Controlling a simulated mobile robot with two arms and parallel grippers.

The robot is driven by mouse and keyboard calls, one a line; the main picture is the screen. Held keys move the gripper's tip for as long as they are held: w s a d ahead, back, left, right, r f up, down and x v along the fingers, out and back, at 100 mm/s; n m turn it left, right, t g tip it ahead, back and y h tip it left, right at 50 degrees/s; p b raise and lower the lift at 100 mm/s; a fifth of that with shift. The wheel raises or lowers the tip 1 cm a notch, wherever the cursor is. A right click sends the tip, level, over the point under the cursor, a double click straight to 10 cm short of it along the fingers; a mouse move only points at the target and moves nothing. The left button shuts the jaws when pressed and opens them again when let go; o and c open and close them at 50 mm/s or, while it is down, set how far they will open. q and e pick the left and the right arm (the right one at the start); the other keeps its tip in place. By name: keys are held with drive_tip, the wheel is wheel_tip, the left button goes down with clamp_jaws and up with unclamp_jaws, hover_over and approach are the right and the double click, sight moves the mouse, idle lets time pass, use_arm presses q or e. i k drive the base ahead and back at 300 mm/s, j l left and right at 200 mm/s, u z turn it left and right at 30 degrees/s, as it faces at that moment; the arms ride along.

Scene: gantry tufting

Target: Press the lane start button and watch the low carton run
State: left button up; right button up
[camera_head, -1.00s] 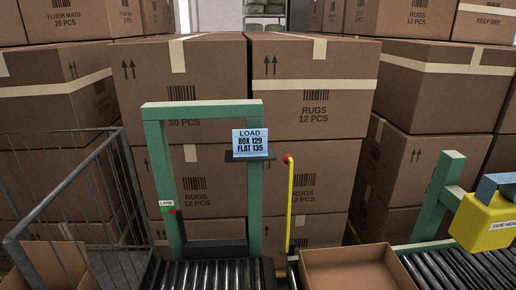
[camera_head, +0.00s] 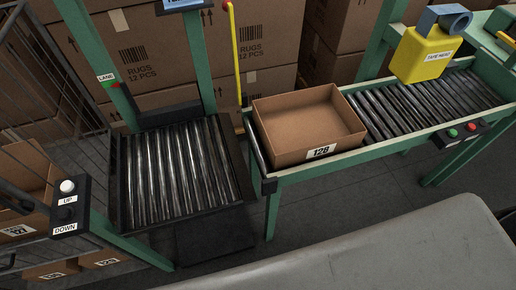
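An open, empty brown carton (camera_head: 310,118) labelled 128 sits on the near end of the roller lane (camera_head: 385,110). A small control box (camera_head: 461,133) on the lane's front rail carries a green button (camera_head: 452,133) and a red button (camera_head: 470,127). A yellow tape head (camera_head: 424,56) hangs over the lane to the right of the carton. Neither of my grippers shows in this view, so their state is hidden.
A roller lift platform (camera_head: 180,170) stands left of the lane inside a green frame marked LANE. An UP/DOWN button box (camera_head: 66,205) is at the left, beside a mesh cage holding cartons. A grey surface (camera_head: 370,260) fills the front right. Stacked rug cartons stand behind.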

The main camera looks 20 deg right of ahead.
sight(453, 132)
drive_tip(key=z, duration=2.15)
